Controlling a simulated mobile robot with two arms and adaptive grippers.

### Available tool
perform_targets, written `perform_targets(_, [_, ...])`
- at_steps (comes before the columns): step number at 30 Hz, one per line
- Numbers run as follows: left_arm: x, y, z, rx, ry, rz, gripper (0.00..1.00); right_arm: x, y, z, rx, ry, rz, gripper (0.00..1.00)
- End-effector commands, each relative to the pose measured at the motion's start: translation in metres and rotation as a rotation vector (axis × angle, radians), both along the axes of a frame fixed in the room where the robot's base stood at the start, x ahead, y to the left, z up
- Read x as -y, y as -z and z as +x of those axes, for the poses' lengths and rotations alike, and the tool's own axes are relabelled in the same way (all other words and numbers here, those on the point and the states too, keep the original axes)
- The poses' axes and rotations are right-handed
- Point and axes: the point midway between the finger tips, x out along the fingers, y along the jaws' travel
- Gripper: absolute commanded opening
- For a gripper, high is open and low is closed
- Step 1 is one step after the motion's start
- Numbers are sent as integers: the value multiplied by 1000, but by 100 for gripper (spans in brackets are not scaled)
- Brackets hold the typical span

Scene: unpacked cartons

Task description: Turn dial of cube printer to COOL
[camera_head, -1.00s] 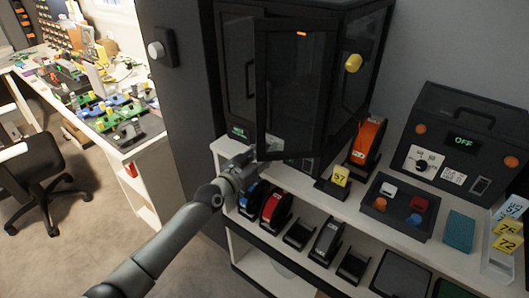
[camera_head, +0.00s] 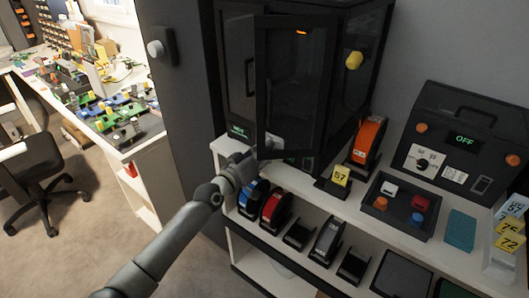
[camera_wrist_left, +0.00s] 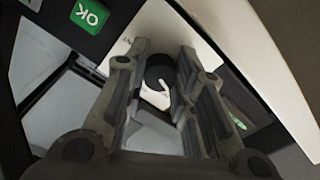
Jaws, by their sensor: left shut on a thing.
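The cube printer (camera_head: 297,85) is the tall black cabinet with a dark window and a door that stands open at the front. A small green display (camera_head: 238,132) glows low on its front; I cannot read its text surely. My left gripper (camera_head: 257,156) is at the white panel low on the front. In the left wrist view the dial (camera_wrist_left: 158,75), dark with a white pointer, sits between the fingers (camera_wrist_left: 158,85), which are shut on it. The dial's labels are mostly hidden. My right gripper is not in view.
A second black machine (camera_head: 464,115) with an OFF display stands at the right. A chair (camera_head: 40,165) is at the left.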

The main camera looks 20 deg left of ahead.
Motion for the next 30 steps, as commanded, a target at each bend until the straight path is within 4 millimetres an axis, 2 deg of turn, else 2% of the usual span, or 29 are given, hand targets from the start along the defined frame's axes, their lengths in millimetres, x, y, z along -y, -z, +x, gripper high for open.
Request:
perform_targets(12, [-2, -2, 1, -75, -2, -224, 1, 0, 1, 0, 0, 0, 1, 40])
perform_targets(30, [-2, -3, 1, -92, -3, -272, 1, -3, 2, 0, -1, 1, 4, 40])
